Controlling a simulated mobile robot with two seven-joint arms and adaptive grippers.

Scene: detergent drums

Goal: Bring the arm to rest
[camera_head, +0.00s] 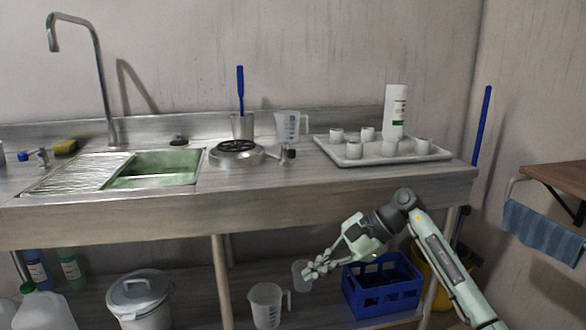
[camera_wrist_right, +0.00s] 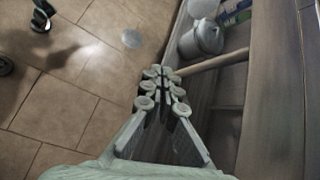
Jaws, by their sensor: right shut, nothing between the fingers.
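My right arm comes in from the lower right in the head view. Its gripper (camera_head: 312,270) is shut and empty, in front of the sink bench and below its top edge. In the right wrist view the fingers (camera_wrist_right: 161,74) meet at their tips, with the tiled floor to the left and the bench's lower shelf to the right. A small translucent cup (camera_head: 298,270) shows just behind the fingertips in the head view. My left gripper does not show.
A blue crate (camera_head: 372,302) and a clear measuring jug (camera_head: 266,305) are on the lower shelf near the gripper. A lidded white bucket (camera_head: 141,297) is further left. The bench's front edge (camera_head: 330,203) runs above. A tray (camera_head: 436,153) holds several white cups.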

